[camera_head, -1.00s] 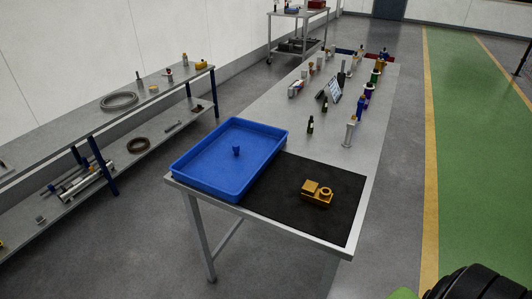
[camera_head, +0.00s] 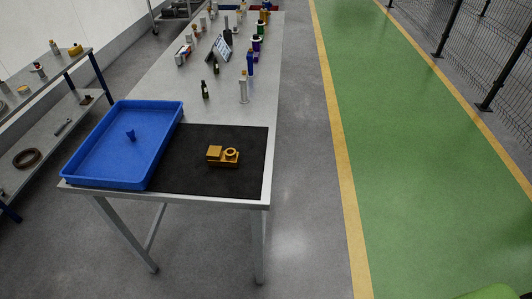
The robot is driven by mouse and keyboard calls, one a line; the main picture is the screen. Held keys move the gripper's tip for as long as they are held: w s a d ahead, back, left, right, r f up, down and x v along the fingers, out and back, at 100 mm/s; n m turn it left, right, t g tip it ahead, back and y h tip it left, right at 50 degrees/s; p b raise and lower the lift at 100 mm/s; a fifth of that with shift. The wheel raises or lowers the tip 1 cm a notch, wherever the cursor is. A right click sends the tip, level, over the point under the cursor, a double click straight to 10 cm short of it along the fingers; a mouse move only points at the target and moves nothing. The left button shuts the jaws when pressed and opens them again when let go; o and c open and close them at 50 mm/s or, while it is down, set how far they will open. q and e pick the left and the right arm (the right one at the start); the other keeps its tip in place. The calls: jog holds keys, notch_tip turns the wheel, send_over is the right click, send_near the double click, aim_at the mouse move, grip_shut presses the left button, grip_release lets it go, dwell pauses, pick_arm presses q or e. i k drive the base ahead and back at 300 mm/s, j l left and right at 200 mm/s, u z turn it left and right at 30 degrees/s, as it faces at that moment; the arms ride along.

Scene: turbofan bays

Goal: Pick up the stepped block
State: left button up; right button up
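An orange-yellow stepped block (camera_head: 222,156) lies on a black mat (camera_head: 205,182) at the near end of the long grey table.
Bottles (camera_head: 205,89) and several other items stand farther back on the table (camera_head: 175,88). Open grey floor and a green walkway (camera_head: 410,150) lie to the right.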

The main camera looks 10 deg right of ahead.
aim_at(215, 156)
jog(key=l+u, duration=0.1)
jog(key=u, duration=0.85)
jog(key=i+l+u, duration=0.1)
jog(key=l+u, duration=0.25)
jog(key=l, duration=0.3)
jog(key=l+u, duration=0.4)
jog(key=l, duration=0.2)
jog(key=k+l+u, duration=0.1)
jog(key=l+u, duration=0.25)
jog(key=l, duration=0.3)
jog(key=k+l+u, duration=0.15)
jog(key=l+u, duration=0.2)
jog(key=l, duration=0.25)
